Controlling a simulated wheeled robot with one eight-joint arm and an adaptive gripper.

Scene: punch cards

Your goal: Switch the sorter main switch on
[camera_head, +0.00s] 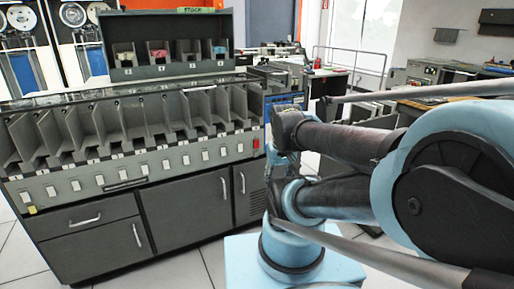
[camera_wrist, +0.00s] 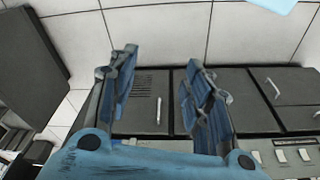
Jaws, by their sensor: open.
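The sorter (camera_head: 120,190) is a long grey cabinet with a row of card pockets and a sloped front panel. A small red switch (camera_head: 256,143) sits at the right end of that panel, and a small yellow piece (camera_head: 32,209) at its left end. I cannot read which is the main switch. My gripper (camera_wrist: 159,64) is open and empty in the wrist view, its blue fingers apart in front of the cabinet doors. The red switch does not show there; the gripper body covers part of the panel. In the head view my arm hides most of the gripper.
White keys (camera_head: 162,166) line the sorter panel; some show in the wrist view (camera_wrist: 281,156). Below are doors and a drawer with handles (camera_head: 84,220). A card rack (camera_head: 168,68) stands behind. Tiled floor (camera_head: 190,272) is open in front.

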